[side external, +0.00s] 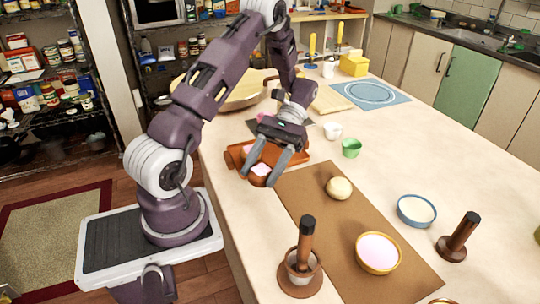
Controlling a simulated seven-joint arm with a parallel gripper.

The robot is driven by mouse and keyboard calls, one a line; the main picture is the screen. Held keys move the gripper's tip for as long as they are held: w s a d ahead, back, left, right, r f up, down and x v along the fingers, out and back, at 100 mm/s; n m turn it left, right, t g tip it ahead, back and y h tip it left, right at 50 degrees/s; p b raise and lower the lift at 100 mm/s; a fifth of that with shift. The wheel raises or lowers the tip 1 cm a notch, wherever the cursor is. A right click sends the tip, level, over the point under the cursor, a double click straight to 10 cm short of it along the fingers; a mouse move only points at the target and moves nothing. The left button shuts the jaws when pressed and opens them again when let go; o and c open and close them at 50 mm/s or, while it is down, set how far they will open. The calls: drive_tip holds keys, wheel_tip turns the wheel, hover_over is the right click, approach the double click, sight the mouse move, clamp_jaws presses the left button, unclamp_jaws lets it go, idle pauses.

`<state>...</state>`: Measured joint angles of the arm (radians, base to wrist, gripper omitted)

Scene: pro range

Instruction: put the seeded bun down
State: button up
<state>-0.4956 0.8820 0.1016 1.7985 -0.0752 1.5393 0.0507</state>
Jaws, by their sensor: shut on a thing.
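My gripper (264,167) points down over the near left part of the table, at the front corner of an orange-brown tray (291,155). Its fingers are shut on a small brown thing with a pink top (259,179), partly hidden by the fingers. I cannot make out seeds on it, so I cannot tell whether it is the seeded bun. I cannot tell whether it touches the tray or the table. A round pale-yellow bun or dough ball (339,188) sits on the brown mat (320,222), right of my gripper and apart from it.
A blue bowl (416,211) and a dark wooden stamp-like tool (457,237) stand to the right. Green (351,148) and white (332,130) cups stand behind. The mat's middle is clear.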

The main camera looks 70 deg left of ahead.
sight(267, 151)
drive_tip(key=a+m+y, duration=0.1)
drive_tip(key=m+y, duration=0.1)
drive_tip(key=a+m+g+y, duration=0.1)
drive_tip(key=a+m+y, duration=0.1)
drive_tip(key=s+a+m+g+y, duration=0.1)
drive_tip(key=m+y, duration=0.1)
drive_tip(key=shift+a+f, duration=0.15)
drive_tip(key=shift+f, duration=0.15)
drive_tip(key=a+m+y, duration=0.1)
drive_tip(key=m+y, duration=0.1)
drive_tip(key=w+a+m+y, duration=0.1)
drive_tip(key=a+m+y, duration=0.1)
drive_tip(key=w+a+m+t+y, duration=0.1)
drive_tip(key=a+m+y, duration=0.1)
drive_tip(key=shift+w+a+r, duration=0.1)
drive_tip(key=shift+w+r, duration=0.15)
drive_tip(key=shift+r, duration=0.1)
drive_tip(key=w+a+r+m+t+y, duration=0.4)
drive_tip(key=w+a+m+t+y, duration=0.25)
drive_tip(key=w+m, duration=0.35)
drive_tip(key=shift+t, duration=0.45)
drive_tip(key=f, duration=0.3)
drive_tip(key=w+f, duration=0.1)
drive_tip(key=f, duration=0.5)
drive_tip(key=shift+w+d, duration=0.15)
drive_tip(key=shift+d, duration=0.25)
drive_tip(key=shift+f, duration=0.2)
drive_tip(key=o, duration=1.1)
drive_tip(key=shift+f, duration=0.1)
